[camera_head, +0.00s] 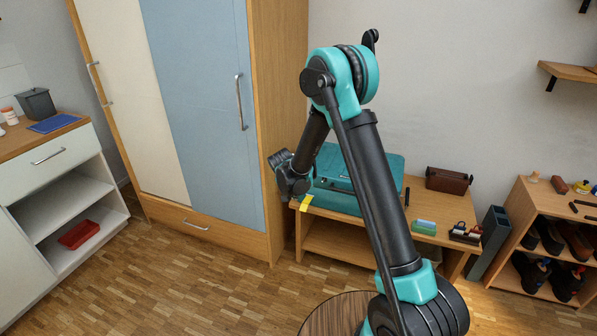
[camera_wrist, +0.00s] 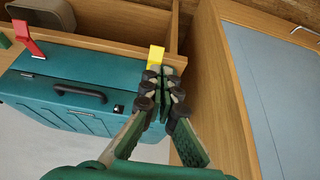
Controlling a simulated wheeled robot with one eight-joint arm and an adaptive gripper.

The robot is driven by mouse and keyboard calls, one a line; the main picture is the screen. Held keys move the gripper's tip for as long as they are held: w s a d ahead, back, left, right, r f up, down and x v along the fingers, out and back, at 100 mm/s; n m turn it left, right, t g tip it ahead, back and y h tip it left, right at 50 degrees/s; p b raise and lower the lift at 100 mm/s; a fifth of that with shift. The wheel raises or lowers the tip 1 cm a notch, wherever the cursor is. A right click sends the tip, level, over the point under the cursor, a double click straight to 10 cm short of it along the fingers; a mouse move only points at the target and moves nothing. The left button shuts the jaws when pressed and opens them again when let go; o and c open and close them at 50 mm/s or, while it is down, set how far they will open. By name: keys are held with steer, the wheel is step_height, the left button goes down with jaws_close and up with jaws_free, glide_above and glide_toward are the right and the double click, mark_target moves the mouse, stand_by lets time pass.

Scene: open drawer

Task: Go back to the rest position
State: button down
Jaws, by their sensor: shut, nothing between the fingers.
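My gripper (camera_head: 297,192) hangs at the end of my bent arm, beside the left end of the low wooden bench (camera_head: 340,243) in the head view. In the wrist view my gripper (camera_wrist: 166,82) has its fingertips together with nothing between them. They point towards a yellow tag (camera_wrist: 156,57) at the bench edge; whether they touch it I cannot tell. The tag also shows in the head view (camera_head: 306,203). A teal case (camera_wrist: 62,88) with a black handle lies beside the fingers. It also shows in the head view (camera_head: 390,165), partly hidden behind my arm.
A wardrobe (camera_head: 280,120) with a blue door stands close left of my gripper, its lower drawer (camera_head: 180,219) shut. A white cabinet (camera_head: 45,175) stands far left. A shoe shelf (camera_head: 520,200) stands right. A round table (camera_head: 335,312) is in front. The floor at left is clear.

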steer(key=s+d+r+n, duration=0.1)
steer(key=s+d+r, duration=0.5)
steer(key=d, duration=0.2)
steer(key=s+d+r+n, duration=0.1)
steer(key=s+d+r, duration=0.5)
steer(key=d, duration=0.2)
steer(key=s+d, duration=0.4)
steer(key=s, duration=0.6)
steer(key=s+d+n+y, duration=0.1)
steer(key=s+d, duration=0.4)
steer(key=s, duration=0.6)
steer(key=shift+d+n+g+y, duration=0.25)
steer(key=shift+n+g+y, duration=0.05)
steer(key=shift+g, duration=0.1)
steer(key=c, duration=2.2)
jaws_free()
